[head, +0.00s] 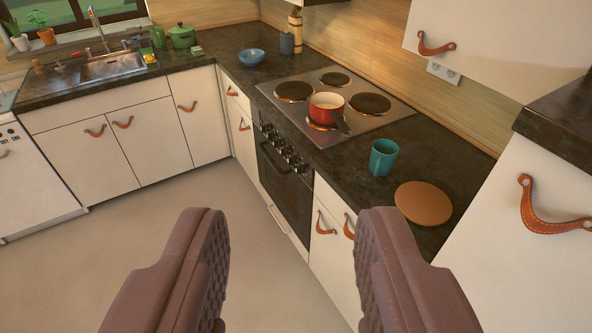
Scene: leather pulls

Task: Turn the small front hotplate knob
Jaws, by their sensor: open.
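The hotplate knobs (284,150) sit in a row on the front panel of the oven (285,185), under the counter's front edge. They are small and dark in this view, and I cannot tell which one belongs to the small front hotplate. The hob (350,122) above has several dark round plates. A red pot (326,108) stands on a front plate and covers much of it. My gripper (292,235) is open and empty in the foreground, its two fingers wide apart. It is well short of the knobs and touches nothing.
A teal mug (383,157) and a round brown board (423,203) are on the counter right of the hob. White cabinets with leather pulls (327,223) flank the oven. A tall white unit (535,235) stands close at right. The floor (180,240) in front is clear.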

